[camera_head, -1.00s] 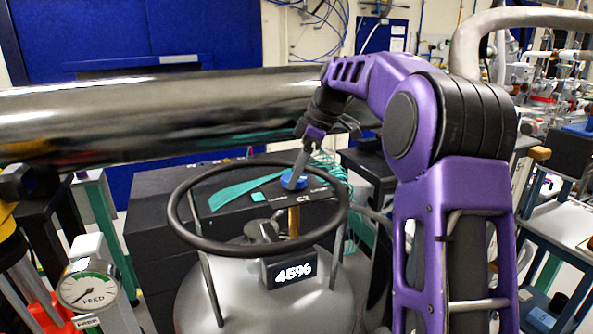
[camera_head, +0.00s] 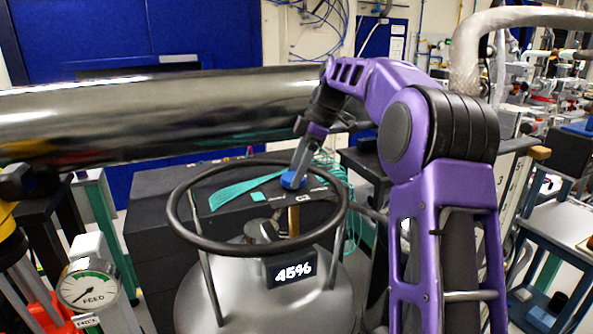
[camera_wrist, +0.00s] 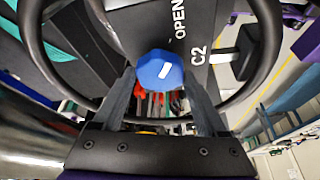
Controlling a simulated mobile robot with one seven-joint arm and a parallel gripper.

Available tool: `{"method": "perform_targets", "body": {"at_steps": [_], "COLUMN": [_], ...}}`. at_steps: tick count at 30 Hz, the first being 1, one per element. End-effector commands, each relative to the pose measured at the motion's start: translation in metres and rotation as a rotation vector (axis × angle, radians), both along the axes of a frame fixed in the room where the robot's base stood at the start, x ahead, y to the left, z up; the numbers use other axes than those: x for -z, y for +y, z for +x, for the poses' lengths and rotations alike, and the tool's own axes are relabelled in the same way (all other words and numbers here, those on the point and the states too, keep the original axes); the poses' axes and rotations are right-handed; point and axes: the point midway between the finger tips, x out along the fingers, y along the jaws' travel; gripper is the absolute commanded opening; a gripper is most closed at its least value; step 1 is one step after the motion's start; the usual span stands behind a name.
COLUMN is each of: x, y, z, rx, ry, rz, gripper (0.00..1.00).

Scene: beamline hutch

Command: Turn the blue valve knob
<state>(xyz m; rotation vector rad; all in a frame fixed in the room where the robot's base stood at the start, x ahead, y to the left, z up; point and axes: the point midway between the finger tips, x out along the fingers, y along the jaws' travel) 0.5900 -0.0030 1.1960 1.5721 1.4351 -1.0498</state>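The blue valve knob (camera_head: 293,180) stands above a brass stem, inside the black ring of the grey tank. In the wrist view the knob (camera_wrist: 160,70) is faceted, with a white mark line slanting up to the right. My gripper (camera_head: 299,173) reaches down to the knob from above. In the wrist view my gripper (camera_wrist: 160,82) has its two fingers apart, one on each side of the knob, close to it. Whether either finger touches the knob is hard to tell. The word OPEN and the label C2 show beside the knob.
The black ring (camera_head: 176,222) of the tank encircles the knob, with a 45% display (camera_head: 290,269) below. A large metal pipe (camera_head: 150,115) runs behind my wrist. A FEED gauge (camera_head: 88,286) stands at left. Teal cables (camera_head: 335,172) hang behind the ring.

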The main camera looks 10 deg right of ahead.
Motion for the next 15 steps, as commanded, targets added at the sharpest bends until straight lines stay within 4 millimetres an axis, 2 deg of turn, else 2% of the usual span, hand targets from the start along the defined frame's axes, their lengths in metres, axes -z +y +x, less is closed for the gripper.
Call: {"method": "perform_targets", "body": {"at_steps": [1, 4, 11, 15], "x": [-0.0003, -0.0002, -0.0006, -0.0088], "y": [-0.0003, -0.0002, -0.0002, -0.0037], "z": [0.0002, 0.0001, 0.0, 0.0004], "rx": [0.001, 0.0, 0.001, 0.002], "ry": [-0.002, -0.001, -0.001, -0.002], "rz": [-0.001, -0.001, 0.0, 0.0], "gripper": [0.84, 1.0, 1.0, 1.0]}}
